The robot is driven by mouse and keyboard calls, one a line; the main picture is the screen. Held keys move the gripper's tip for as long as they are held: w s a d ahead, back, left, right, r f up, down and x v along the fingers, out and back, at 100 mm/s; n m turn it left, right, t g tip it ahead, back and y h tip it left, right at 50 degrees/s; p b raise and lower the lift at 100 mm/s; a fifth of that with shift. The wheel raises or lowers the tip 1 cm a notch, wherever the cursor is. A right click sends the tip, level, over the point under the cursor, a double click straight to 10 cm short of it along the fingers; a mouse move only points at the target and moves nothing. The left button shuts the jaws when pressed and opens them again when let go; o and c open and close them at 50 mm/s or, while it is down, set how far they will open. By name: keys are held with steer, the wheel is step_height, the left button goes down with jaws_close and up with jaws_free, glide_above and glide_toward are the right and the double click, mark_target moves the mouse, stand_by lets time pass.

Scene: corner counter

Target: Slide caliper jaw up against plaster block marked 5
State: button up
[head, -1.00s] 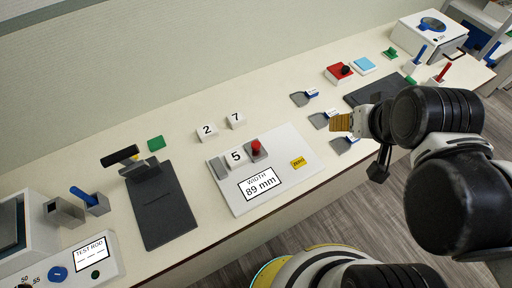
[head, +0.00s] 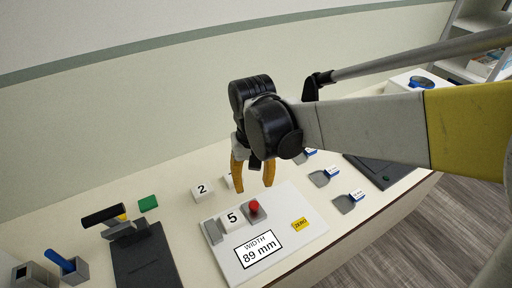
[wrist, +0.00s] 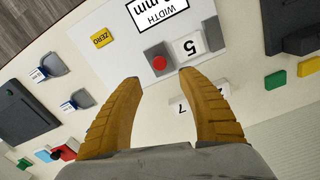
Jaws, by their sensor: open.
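The plaster block marked 5 (head: 232,218) is a white cube on the white caliper board (head: 285,239), beside the fixed grey jaw (head: 213,232) on its left. The sliding caliper jaw (head: 255,214) is a grey block with a red knob (head: 253,206), just right of block 5. The display (head: 260,249) reads WIDTH 89 mm. My gripper (head: 253,184) is open and empty above the back of the board. In the wrist view, the red knob (wrist: 159,62) and block 5 (wrist: 188,47) show beyond my open fingertips (wrist: 158,77). Any gap between jaw and block is hard to judge.
Block 2 (head: 203,193) stands behind the board; block 7 (wrist: 180,108) is partly hidden by my gripper in the head view. A yellow ZERO button (head: 300,224) is on the board's right. Several grey scoops (head: 347,202) lie further right. A dark stand (head: 147,259) is left.

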mark_target(254, 204)
step_height(254, 204, down, 10)
steer(key=b, duration=0.3)
steer(key=shift+r, duration=0.15)
steer(key=shift+c, duration=0.5)
